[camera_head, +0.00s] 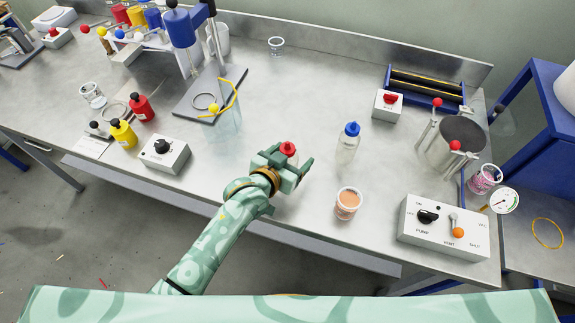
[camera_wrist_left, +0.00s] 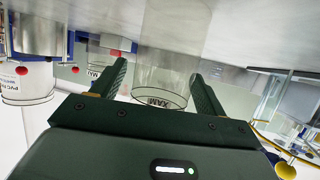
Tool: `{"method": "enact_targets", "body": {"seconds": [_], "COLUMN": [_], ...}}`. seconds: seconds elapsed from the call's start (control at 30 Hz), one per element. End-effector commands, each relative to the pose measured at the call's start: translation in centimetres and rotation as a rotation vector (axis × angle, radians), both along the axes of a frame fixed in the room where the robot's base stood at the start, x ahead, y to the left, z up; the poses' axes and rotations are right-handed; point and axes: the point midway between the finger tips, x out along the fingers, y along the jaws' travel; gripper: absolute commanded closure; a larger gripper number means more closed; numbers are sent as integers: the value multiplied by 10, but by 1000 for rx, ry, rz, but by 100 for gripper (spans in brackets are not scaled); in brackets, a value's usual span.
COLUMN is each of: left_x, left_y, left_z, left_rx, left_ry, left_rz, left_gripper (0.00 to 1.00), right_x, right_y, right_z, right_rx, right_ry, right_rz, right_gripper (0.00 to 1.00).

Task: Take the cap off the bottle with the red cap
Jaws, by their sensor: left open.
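The red cap (camera_head: 288,148) shows in the head view just beyond my left gripper (camera_head: 291,157), in line with the gap between its fingers. The body of its bottle is mostly hidden behind the gripper. In the left wrist view, the table is at the top and a clear cylinder (camera_wrist_left: 172,45) with dark lettering stands between the two open fingers (camera_wrist_left: 160,85). The fingers look apart from it on both sides. No red cap can be made out on it there. My right gripper is not in view.
A clear bottle with a blue cap (camera_head: 351,130) stands to the right. A cup of orange-brown contents (camera_head: 348,202) is near the front edge. A grey dial box (camera_head: 163,153) and a clear vessel with yellow tubing (camera_head: 229,118) are left. A switch panel (camera_head: 445,228) is front right.

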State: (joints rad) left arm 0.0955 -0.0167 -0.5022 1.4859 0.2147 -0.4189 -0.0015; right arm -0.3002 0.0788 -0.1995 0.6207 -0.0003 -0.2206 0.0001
Motion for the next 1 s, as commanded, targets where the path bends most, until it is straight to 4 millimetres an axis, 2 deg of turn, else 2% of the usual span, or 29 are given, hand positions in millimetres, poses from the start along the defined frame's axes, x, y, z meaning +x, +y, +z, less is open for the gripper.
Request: {"method": "enact_targets", "body": {"seconds": [0.07,0.23,0.53,0.67,0.83,1.0], "left_x": [0,0,0,0,0,-35], "left_y": [0,0,0,0,0,11], "left_z": [0,0,1,9,37,80], "left_rx": [0,0,0,-1,-1,-2], "left_ry": [0,0,0,-2,-4,-3], "left_rz": [0,0,0,0,1,0], "left_gripper": [26,74,74,74,74,74], "right_x": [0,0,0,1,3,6], "right_y": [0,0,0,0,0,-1], "right_z": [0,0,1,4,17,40], "right_rx": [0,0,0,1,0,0], "right_ry": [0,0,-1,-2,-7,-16], "right_rz": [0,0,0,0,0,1], "right_gripper": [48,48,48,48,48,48]}}
